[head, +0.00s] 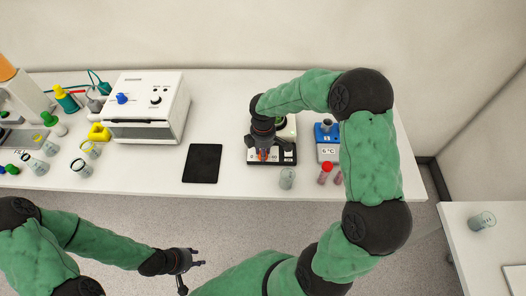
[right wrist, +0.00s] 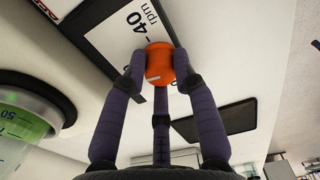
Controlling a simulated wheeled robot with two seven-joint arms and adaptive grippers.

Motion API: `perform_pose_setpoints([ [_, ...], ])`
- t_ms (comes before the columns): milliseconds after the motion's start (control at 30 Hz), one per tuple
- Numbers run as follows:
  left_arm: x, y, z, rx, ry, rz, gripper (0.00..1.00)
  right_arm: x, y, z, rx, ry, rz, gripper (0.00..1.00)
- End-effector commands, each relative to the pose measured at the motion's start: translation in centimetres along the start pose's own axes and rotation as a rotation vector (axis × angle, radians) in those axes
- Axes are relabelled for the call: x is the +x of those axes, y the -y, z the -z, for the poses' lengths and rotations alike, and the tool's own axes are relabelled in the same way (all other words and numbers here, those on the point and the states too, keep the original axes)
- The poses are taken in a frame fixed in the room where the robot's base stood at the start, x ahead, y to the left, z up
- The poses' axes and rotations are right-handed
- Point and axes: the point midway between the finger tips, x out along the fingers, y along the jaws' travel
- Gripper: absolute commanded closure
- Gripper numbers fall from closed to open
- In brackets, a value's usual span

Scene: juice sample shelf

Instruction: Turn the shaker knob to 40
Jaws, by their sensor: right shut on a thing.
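The shaker (head: 257,160) stands on the long bench, with my right arm over it. Its orange knob (right wrist: 158,62) sits on a white, dark-edged panel (right wrist: 116,32) printed "40" and "rpm". My right gripper (head: 262,152) points down at the panel. In the right wrist view its fingers (right wrist: 160,72) are shut on the knob, one on each side. The printed "40" and its dash are just beside the knob. A small pale mark shows on the knob, but I cannot tell which value it points to. My left gripper (head: 191,274) is open and empty, in front of the bench.
A glass beaker (head: 287,178) and red-capped tubes (head: 325,173) stand close by the shaker. A blue device (head: 327,137) reading 6 °C is to its right. A black pad (head: 202,163) lies to its left, then a white instrument (head: 147,105). A vessel with green liquid (right wrist: 22,125) is near the right wrist.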

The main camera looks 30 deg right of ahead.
Motion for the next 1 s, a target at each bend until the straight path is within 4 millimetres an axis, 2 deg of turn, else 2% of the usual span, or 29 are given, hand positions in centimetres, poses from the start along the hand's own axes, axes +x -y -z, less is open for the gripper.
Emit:
perform_pose_setpoints([
  [1000, 2.5, 0.9, 0.1, 0.000, 0.000, 0.000, 0.60, 0.1, 0.0, 0.0, 0.953, 0.000, 0.000, 1.00],
])
